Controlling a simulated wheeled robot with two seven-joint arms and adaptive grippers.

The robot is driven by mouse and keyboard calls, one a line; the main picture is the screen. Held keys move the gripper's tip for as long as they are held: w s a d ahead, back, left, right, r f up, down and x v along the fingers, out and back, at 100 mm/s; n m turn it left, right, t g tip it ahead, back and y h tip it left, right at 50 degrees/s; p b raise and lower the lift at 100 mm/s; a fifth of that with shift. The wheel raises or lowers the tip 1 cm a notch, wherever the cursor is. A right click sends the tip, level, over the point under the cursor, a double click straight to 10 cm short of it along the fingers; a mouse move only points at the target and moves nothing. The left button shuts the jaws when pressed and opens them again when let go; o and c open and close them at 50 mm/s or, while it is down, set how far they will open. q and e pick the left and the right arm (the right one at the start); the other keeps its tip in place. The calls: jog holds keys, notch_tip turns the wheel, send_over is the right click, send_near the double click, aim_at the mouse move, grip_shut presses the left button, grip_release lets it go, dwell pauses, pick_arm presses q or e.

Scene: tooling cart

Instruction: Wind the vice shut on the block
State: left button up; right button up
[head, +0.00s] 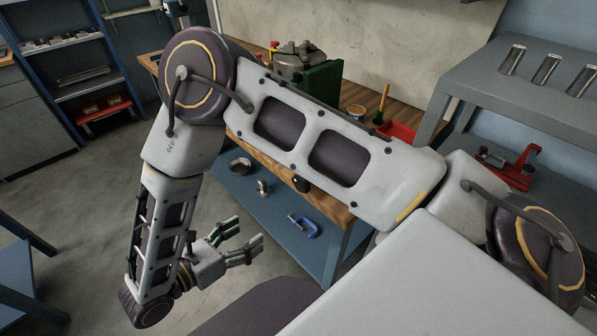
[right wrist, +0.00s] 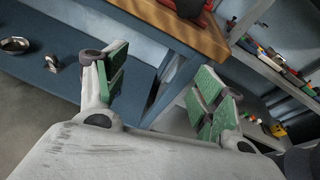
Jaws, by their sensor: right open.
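I cannot make out for certain the vice or a block in either view, as my right arm covers much of the wooden bench (head: 330,200). A red and dark metal tool (head: 507,165), perhaps a vice, lies on the grey unit at the right. A small dark part (head: 300,183) shows at the bench's front edge below my arm; I cannot tell what it is. My right gripper (head: 248,232) is open and empty, low in front of the bench. In the right wrist view its green-padded fingers (right wrist: 165,78) are wide apart with nothing between them.
A blue clamp (head: 302,226) and a metal bowl (head: 240,165) lie on the blue lower shelf. Open floor lies left.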

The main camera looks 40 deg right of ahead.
pick_arm(q)
jog(key=shift+w+f+b, duration=0.35)
jog(key=shift+w+b, duration=0.1)
pick_arm(e)
jog(key=d+r+m+g+h, duration=0.1)
jog(key=d+r+h, duration=0.2)
jog(key=d+r, duration=0.2)
jog(key=shift+w+d, duration=0.25)
jog(key=shift+d, duration=0.05)
pick_arm(q)
jog(key=shift+d, duration=0.2)
